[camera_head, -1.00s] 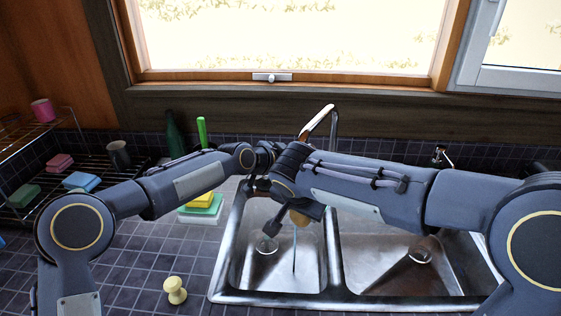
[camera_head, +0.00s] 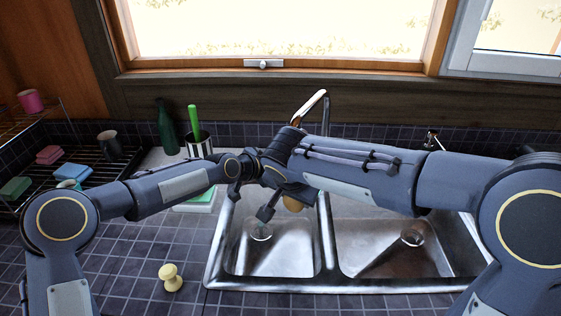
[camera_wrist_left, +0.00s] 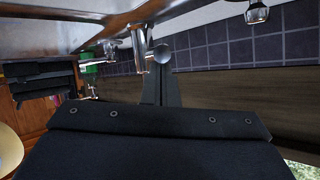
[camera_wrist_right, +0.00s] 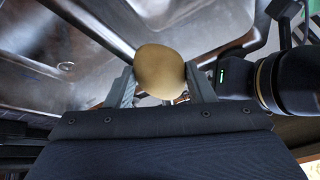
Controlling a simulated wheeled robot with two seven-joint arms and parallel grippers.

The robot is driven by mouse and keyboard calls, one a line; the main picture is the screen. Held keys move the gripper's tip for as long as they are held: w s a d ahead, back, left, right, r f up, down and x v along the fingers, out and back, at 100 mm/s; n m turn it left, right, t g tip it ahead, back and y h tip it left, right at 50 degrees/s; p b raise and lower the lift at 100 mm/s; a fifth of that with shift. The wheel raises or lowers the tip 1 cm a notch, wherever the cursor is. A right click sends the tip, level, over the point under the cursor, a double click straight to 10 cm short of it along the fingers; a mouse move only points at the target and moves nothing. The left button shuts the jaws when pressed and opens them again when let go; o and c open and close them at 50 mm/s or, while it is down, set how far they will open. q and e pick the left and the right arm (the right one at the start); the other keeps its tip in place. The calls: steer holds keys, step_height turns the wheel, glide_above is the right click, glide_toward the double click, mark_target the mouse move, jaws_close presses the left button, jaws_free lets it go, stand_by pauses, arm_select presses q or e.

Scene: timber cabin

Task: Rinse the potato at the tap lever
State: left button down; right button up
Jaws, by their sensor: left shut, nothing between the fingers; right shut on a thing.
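The potato (camera_wrist_right: 160,72) is round and tan, held between the two fingers of my right gripper (camera_wrist_right: 160,88). In the head view the potato (camera_head: 293,204) shows below my right arm, above the left sink basin (camera_head: 268,262). A chrome tap (camera_head: 311,106) rises behind the arms; its lower part is hidden there. My left gripper (camera_wrist_left: 160,92) is shut and empty in the left wrist view, its tips near chrome tap parts (camera_wrist_left: 139,45). Whether it touches them I cannot tell. In the head view the left fingers are hidden behind my right arm.
A second chrome fitting (camera_head: 432,139) stands right of the tap. A green bottle (camera_head: 167,130) and a holder (camera_head: 199,146) with a green-handled brush stand at the back left. Left are a rack with sponges (camera_head: 72,171) and a yellow knob-shaped object (camera_head: 171,277). The right basin (camera_head: 385,250) is empty.

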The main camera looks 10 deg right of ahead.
arm_select(q)
steer(key=shift+f, duration=0.25)
steer(key=d+r+v, duration=0.1)
steer(key=r+v, duration=0.1)
steer(key=v, duration=0.9)
steer(key=shift+r, duration=0.35)
steer(key=shift+s, duration=0.1)
